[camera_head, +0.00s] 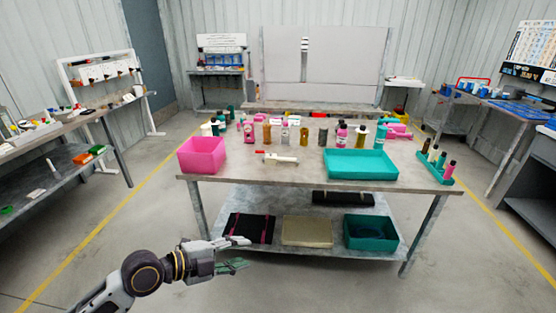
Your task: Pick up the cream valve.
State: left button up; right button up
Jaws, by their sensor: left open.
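A small cream piece with a darker, reddish end, which looks like the cream valve (282,160), lies on the near middle of the table top (300,178), between the pink bin and the teal tray. It is too small to make out its details. My left gripper (240,253) is open and empty. It is low in front of the table, before the lower shelf in the picture, well below and to the left of the cream piece. My right gripper is not in view.
A pink bin (203,154) stands on the left of the table and a teal tray (360,164) on the right. Several bottles stand behind them. A teal rack (437,169) holds bottles at the right edge. The table's front edge lies between my left gripper and the top.

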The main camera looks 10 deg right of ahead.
aim_at(273, 160)
jog(key=i, duration=1.9)
